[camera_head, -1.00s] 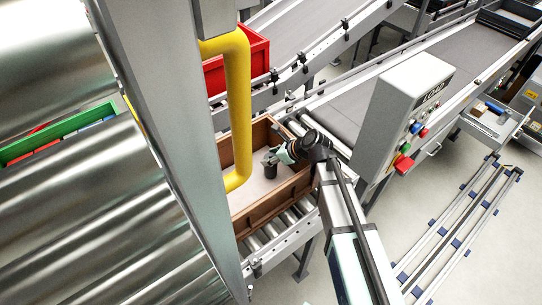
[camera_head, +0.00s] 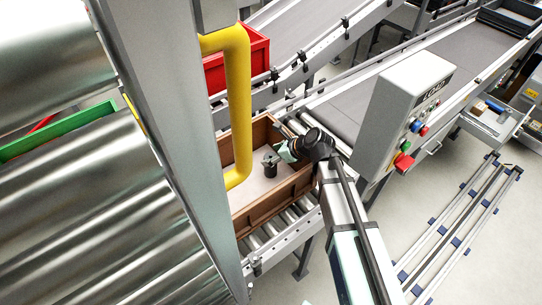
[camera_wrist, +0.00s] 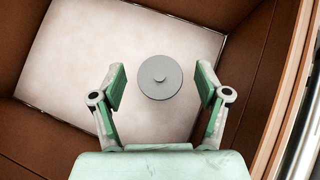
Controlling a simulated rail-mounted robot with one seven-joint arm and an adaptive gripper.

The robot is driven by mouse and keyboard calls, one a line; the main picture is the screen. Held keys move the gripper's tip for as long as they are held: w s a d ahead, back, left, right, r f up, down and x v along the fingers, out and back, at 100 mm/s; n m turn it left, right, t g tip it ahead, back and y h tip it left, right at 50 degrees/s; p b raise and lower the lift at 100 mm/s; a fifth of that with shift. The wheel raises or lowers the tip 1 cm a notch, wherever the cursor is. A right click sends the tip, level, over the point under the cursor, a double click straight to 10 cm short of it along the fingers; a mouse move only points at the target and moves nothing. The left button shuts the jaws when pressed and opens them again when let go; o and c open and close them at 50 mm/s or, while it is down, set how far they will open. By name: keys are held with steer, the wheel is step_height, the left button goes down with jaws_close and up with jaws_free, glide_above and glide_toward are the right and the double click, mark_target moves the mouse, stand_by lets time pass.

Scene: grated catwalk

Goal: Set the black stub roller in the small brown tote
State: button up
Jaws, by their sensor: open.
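The black stub roller (camera_head: 270,171) stands upright on the pale floor inside the small brown tote (camera_head: 272,203). My gripper (camera_head: 272,160) is inside the tote's opening, just above the roller. In the wrist view my gripper (camera_wrist: 162,88) is open, with its green-padded fingers on either side of the disc and a gap on both sides. The tote's brown walls (camera_wrist: 262,60) surround the pale floor there. The yellow pipe hides part of the tote's left side in the head view.
A yellow pipe (camera_head: 243,110) and a grey post (camera_head: 160,130) stand left of the tote. A red bin (camera_head: 240,65) is behind it. A control box with buttons (camera_head: 408,112) stands at right. The tote sits on a roller conveyor (camera_head: 285,229).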

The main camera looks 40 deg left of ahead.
steer(key=shift+b+v, duration=0.45)
steer(key=shift+v, duration=1.9)
